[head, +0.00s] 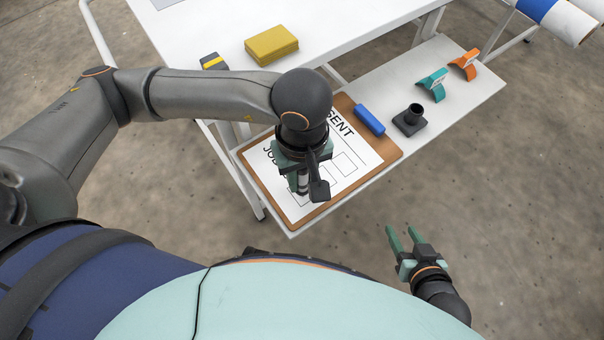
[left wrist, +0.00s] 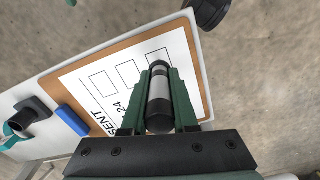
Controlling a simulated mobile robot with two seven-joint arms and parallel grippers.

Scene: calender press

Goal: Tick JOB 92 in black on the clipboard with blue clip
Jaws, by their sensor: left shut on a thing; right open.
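The clipboard with the blue clip (head: 369,120) lies on the lower white shelf, its brown board (head: 391,152) under a white printed sheet (head: 351,182). The sheet shows "SENT", part of a "JO…" line and several empty boxes; in the left wrist view the sheet (left wrist: 90,75) shows "24" beside its boxes. My left gripper (head: 302,178) is shut on a dark marker with a white band (left wrist: 160,92), above the sheet. Whether its tip touches the paper is hidden. The JOB 92 line cannot be read. My right gripper (head: 402,240) is open and empty, off the shelf's front.
A black holder (head: 410,121) stands right of the clip. Teal (head: 432,85) and orange (head: 465,65) clip-like pieces stand farther along the shelf. A yellow block (head: 271,46) and a black-and-yellow item (head: 213,62) are on or beside the upper table. Floor is clear in front.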

